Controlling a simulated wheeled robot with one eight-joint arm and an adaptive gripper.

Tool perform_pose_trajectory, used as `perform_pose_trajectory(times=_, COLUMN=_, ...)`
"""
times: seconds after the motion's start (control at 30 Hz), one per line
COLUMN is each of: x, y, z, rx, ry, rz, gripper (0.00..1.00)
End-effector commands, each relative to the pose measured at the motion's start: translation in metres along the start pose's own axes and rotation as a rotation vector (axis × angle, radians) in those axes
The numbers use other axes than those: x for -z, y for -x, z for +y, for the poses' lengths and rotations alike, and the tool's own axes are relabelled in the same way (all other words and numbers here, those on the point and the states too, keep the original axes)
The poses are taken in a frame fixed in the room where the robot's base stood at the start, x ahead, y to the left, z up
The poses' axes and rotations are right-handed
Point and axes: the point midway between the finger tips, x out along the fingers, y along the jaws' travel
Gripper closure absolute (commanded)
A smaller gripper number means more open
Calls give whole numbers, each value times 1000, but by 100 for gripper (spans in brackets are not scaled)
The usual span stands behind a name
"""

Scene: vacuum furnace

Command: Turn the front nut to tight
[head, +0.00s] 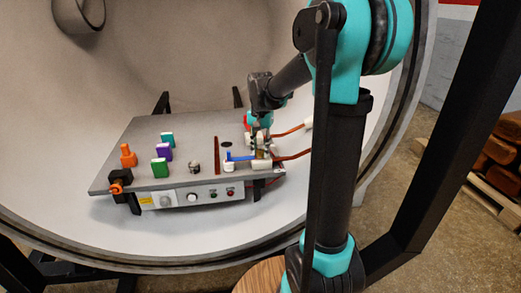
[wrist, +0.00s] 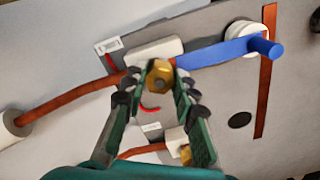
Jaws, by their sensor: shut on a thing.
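The front nut (wrist: 159,75) is a brass hex nut on a white block (wrist: 156,50) at the end of a copper bar (wrist: 75,102). My gripper (wrist: 155,80) has its green fingers on either side of this nut, shut on it. In the head view my gripper (head: 262,137) points down at the right end of the grey panel (head: 190,126). A second brass nut (wrist: 187,154) shows low in the wrist view, partly hidden by a finger. The head view is too small to show how tight the nut is.
A blue bar (wrist: 215,52) with an upright blue peg lies close beside the nut, over a white round part. Orange, green and purple pieces (head: 165,151) stand on the panel's left half. The round chamber wall (head: 60,150) surrounds the panel.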

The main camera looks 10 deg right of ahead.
Motion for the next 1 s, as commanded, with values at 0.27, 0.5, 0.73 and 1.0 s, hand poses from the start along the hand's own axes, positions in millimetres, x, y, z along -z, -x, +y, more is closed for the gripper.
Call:
perform_pose_trajectory(times=0.27, x=0, y=0, z=0, rx=0, ry=0, rz=1, gripper=60)
perform_pose_trajectory(times=0.5, x=0, y=0, z=0, rx=0, ry=1, rz=0, gripper=52)
perform_pose_trajectory(times=0.73, x=0, y=6, z=0, rx=0, ry=1, rz=0, gripper=52)
perform_pose_trajectory(times=1.0, x=0, y=52, z=0, rx=0, ry=1, rz=0, gripper=52)
